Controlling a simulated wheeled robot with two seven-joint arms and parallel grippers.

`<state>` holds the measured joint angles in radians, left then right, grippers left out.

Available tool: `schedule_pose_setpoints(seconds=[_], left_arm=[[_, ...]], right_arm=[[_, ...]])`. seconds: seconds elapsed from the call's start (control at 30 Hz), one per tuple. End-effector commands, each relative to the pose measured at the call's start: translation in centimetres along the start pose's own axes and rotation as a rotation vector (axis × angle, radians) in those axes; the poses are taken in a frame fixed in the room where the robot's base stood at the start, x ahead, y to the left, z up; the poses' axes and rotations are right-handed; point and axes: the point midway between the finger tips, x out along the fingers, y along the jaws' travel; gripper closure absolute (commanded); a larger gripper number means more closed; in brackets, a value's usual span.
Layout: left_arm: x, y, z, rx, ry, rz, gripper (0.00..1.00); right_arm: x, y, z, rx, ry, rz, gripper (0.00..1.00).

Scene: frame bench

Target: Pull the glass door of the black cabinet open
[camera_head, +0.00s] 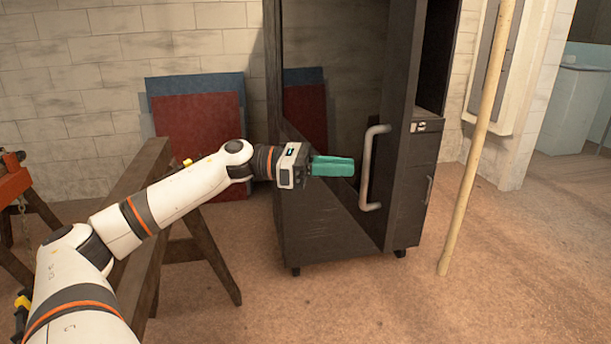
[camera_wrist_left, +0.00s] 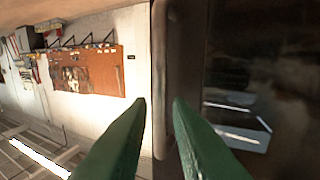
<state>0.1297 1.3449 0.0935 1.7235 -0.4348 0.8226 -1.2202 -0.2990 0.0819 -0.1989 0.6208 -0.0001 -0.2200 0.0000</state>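The black cabinet (camera_head: 400,100) stands on casters in the middle of the head view. A pale grey vertical bar handle (camera_head: 367,170) is on its glass door; I cannot tell whether the door is fully shut. My left gripper (camera_head: 354,167), with green fingers, points right at the handle, just left of its bar. In the left wrist view, the fingers (camera_wrist_left: 159,101) are apart and the handle bar (camera_wrist_left: 163,50) shows in line with the gap between them. No grasp on the bar shows. My right gripper is not in view.
A wooden sawhorse (camera_head: 150,200) stands left, below my left arm. A pale pole (camera_head: 475,140) leans right of the cabinet. Red and blue boards (camera_head: 195,125) lean on the wall behind. The floor in front of the cabinet is clear.

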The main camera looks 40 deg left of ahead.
Motion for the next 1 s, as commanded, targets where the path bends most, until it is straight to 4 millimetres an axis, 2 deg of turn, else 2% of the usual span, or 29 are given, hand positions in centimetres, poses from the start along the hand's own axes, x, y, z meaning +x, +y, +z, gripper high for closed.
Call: schedule_pose_setpoints(seconds=[0.03,0.2,0.5,0.7,1.0], left_arm=[[-0.6,-0.1,0.7,-0.004,-0.003,-0.002,0.82],[-2.5,-0.1,0.5,-0.003,0.000,-0.002,0.82],[-6.1,-0.1,0.1,0.000,0.005,-0.002,0.82],[-7.0,0.0,0.0,-0.001,0.001,-0.001,0.82],[-7.0,0.0,-0.1,0.000,0.001,-0.001,0.82]], right_arm=[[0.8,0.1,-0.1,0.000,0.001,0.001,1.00],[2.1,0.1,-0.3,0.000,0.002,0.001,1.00],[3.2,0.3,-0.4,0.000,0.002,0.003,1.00],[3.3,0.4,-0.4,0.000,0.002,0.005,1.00],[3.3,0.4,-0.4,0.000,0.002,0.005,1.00]])
